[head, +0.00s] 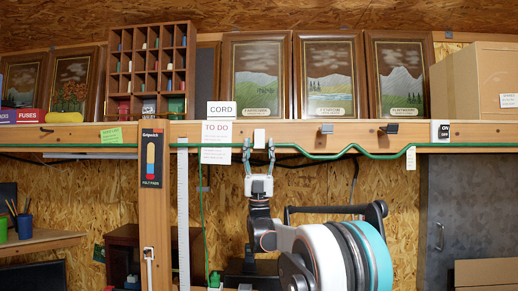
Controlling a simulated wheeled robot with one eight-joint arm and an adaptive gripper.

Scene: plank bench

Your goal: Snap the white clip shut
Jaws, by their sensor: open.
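The white clip (259,137) is a small block on the front face of the wooden plank, right of the TO DO note. A green cord (305,152) runs along the plank and passes close under the clip. Whether the clip's flap is open or closed is too small to tell. My gripper (259,147) points up from below. Its two fingers are apart, one on each side of the clip's lower part, with nothing seen held between them. Whether the fingers touch the clip or cord cannot be told.
An ON/OFF switch (440,130) is at right. A TO DO note (216,142) hangs close left of my gripper. Framed pictures (330,80) stand above.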

